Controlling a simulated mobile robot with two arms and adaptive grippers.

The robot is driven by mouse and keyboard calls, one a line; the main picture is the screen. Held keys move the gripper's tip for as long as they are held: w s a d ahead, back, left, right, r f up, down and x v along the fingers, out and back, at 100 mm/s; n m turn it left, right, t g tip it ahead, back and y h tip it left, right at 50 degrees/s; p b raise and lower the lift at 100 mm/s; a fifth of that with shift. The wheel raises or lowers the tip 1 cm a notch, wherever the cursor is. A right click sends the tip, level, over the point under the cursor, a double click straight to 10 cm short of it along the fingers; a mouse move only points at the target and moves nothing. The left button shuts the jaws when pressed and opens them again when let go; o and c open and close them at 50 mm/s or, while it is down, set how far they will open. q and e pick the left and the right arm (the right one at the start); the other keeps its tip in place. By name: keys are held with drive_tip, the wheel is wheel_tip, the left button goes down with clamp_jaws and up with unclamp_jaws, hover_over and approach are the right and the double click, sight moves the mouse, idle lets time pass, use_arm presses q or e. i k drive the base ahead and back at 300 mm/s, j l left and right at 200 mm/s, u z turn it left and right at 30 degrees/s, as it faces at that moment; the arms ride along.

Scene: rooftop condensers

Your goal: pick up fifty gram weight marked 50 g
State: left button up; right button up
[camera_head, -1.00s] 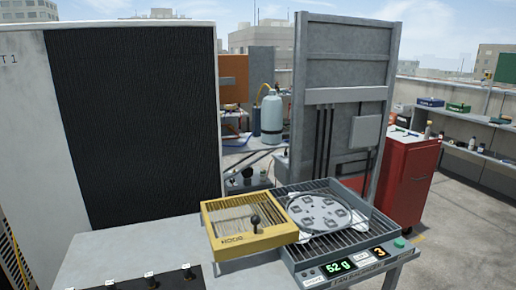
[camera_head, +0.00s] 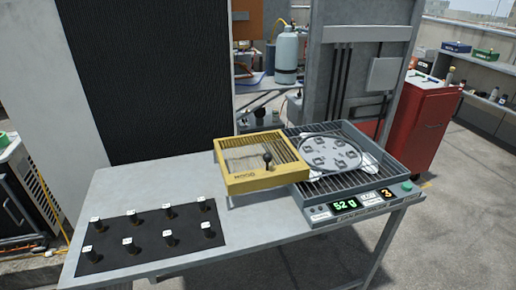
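Several small dark weights with white labelled tops stand in two rows on a black mat (camera_head: 150,227) at the left of the grey table. The back row includes a weight (camera_head: 168,212) near its middle, and the front row ends at the right with another weight (camera_head: 207,230). The labels are too small to read, so I cannot tell which weight is marked 50 g. Neither of my grippers is in view.
A yellow slatted frame (camera_head: 240,182) with a black knob stands mid-table. Beside it is a grey grated unit (camera_head: 318,187) with a round plate and a display (camera_head: 346,205) reading 52 g. A red cabinet (camera_head: 425,120) stands behind right. The table (camera_head: 150,183) is bare behind the mat.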

sight(96, 221)
drive_tip(key=u, duration=1.35)
